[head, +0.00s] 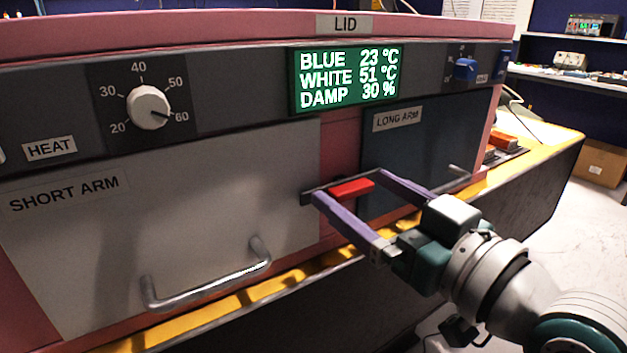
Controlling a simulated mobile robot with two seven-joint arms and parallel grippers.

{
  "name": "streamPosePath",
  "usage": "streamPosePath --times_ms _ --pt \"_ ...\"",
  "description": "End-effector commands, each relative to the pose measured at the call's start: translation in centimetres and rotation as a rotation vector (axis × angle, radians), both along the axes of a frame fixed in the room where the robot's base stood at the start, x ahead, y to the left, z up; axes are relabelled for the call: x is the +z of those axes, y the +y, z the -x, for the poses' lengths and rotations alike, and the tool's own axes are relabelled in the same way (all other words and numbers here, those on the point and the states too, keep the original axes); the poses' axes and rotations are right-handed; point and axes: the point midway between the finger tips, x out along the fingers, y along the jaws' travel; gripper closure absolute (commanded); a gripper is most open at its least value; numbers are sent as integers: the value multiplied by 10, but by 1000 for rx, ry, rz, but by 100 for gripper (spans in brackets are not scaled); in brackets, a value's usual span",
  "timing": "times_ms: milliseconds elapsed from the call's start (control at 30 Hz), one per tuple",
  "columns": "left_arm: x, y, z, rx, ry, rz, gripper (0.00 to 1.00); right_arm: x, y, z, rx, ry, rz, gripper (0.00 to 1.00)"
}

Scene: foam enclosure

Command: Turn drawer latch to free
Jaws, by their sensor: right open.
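The red drawer latch (352,188) sits on the pink post between the two drawer fronts and lies roughly level. My right gripper (349,184) reaches in from the lower right with its purple fingers spread wide. The latch shows between the fingertips, one finger on its left and one on its right; I cannot tell whether either touches it. A dark bar (306,198) shows behind the left fingertip. The white SHORT ARM drawer (200,200) is left of the latch, the dark blue LONG ARM drawer (425,145) right; both look shut. My left gripper is out of view.
The SHORT ARM drawer has a metal bar handle (207,287). Above are a white dial (149,107), a green readout (346,79) and a blue knob (466,69). A yellow ledge (240,303) runs below the drawers. A cardboard box (603,163) stands at far right.

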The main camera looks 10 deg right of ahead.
Motion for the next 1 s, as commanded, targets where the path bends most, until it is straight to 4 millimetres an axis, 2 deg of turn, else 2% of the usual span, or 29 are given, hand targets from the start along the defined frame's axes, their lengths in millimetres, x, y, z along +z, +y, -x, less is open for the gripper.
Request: streamPosePath --times_ms 200,900,967,1000 --pt "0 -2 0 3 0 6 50 0 0 0 0 1 0 0" --pt "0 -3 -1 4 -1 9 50 0 0 0 0 1 0 79" --pt "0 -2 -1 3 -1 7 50 0 0 0 0 1 0 86" --pt "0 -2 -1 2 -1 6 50 0 0 0 0 1 0 86"
